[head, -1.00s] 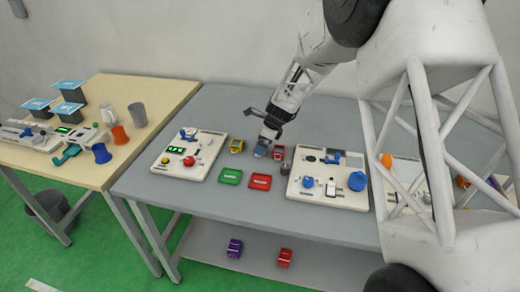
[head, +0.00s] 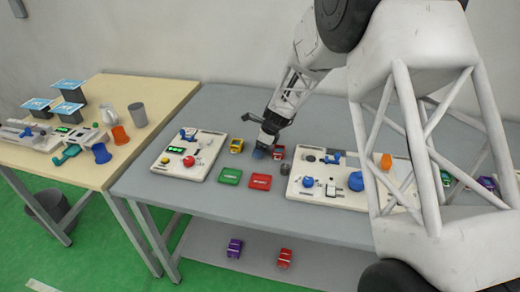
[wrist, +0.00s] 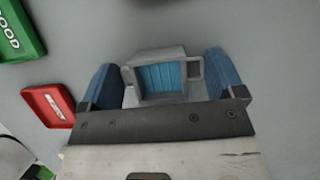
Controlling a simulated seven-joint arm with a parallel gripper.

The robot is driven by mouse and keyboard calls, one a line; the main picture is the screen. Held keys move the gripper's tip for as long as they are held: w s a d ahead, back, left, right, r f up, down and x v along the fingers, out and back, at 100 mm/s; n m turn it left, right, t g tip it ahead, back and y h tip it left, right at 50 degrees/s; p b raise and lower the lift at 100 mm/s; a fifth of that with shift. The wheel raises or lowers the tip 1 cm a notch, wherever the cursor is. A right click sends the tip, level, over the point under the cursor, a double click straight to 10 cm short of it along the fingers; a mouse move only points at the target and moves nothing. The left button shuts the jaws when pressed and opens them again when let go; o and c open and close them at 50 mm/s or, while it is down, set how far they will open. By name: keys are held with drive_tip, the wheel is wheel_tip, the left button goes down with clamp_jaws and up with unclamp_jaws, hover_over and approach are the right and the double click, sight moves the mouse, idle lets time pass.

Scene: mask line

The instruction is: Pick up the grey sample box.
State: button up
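The grey sample box (wrist: 160,78) shows in the wrist view as a small grey box with a ribbed blue face and a small loop on its right side. My gripper (wrist: 160,80) is open, with one blue finger on each side of the box. A gap shows at the left finger; the loop is close to the right finger, and I cannot tell whether they touch. In the head view my gripper (head: 262,153) is low over the grey table (head: 330,125), and it hides the box there.
A red tray (head: 260,182) and a green tray (head: 230,176) lie in front of my gripper. A red item (head: 278,152) and a dark grey piece (head: 285,168) stand close on its right, a yellow item (head: 236,146) on its left. Control panels (head: 188,156) flank this area.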

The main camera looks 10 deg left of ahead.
drive_tip(key=shift+c, duration=1)
drive_tip(key=shift+r, duration=0.1)
drive_tip(key=shift+r, duration=0.75)
wheel_tip(320, 180, up, 2)
drive_tip(key=shift+r, duration=0.1)
drive_tip(key=s+d, duration=0.2)
drive_tip(key=s, duration=0.2)
drive_tip(key=s+d, duration=0.2)
drive_tip(key=s, duration=0.3)
drive_tip(key=s+d+r, duration=0.1)
drive_tip(key=s+d, duration=0.2)
drive_tip(key=s, duration=0.2)
drive_tip(key=shift+s, duration=0.15)
drive_tip(key=shift+d, duration=0.2)
drive_tip(key=shift+d+r, duration=0.2)
drive_tip(key=shift+d, duration=0.45)
drive_tip(key=s+d, duration=0.1)
drive_tip(key=d, duration=0.4)
drive_tip(key=s+d+r, duration=0.1)
drive_tip(key=d, duration=0.4)
drive_tip(key=s+d+r, duration=0.1)
drive_tip(key=d, duration=0.4)
drive_tip(key=shift+d, duration=0.2)
